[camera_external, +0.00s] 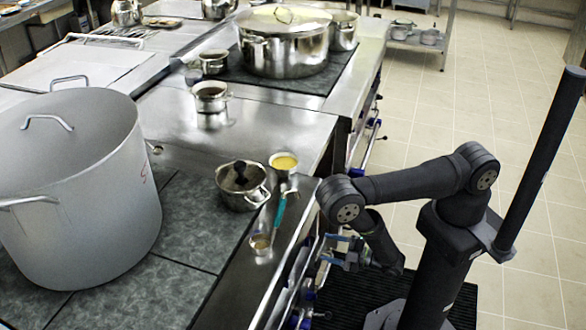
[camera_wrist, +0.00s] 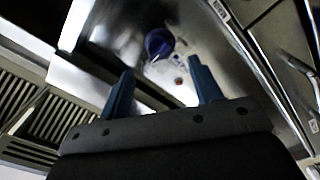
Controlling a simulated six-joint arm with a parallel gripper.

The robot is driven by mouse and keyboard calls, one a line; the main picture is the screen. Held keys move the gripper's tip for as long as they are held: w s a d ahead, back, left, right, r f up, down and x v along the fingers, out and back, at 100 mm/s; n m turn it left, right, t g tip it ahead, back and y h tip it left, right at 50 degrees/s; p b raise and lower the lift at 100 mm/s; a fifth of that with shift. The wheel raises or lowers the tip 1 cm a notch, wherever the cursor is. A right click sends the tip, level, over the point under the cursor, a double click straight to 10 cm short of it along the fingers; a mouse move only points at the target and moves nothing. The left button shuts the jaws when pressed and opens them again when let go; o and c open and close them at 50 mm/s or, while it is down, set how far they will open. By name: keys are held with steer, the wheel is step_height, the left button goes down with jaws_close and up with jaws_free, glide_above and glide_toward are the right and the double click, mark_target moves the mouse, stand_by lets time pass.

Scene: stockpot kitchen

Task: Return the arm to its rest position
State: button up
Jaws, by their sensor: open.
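My gripper (camera_external: 334,250) hangs low in front of the counter's front side, below the worktop edge, with my arm folded at the elbow. In the wrist view its two blue fingers (camera_wrist: 160,88) stand wide apart with nothing between them. Beyond them is a metal front with a dark blue round knob (camera_wrist: 159,43). Whether the fingertips touch the counter front cannot be told.
Near the counter edge are a small lidded pot (camera_external: 242,185), a cup of yellow liquid (camera_external: 284,162) and a teal-handled ladle (camera_external: 280,208). A large grey stockpot (camera_external: 80,190) stands left. Knobs and rails (camera_external: 372,135) line the counter front.

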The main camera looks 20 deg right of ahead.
mark_target(309, 242)
steer(key=shift+x, duration=1.6)
steer(key=shift+v, duration=6.65)
steer(key=x, duration=1.7)
steer(key=shift+w, duration=0.1)
steer(key=shift+w+a, duration=0.1)
steer(key=shift+a, duration=0.15)
steer(key=m, duration=0.6)
steer(key=shift+f, duration=0.1)
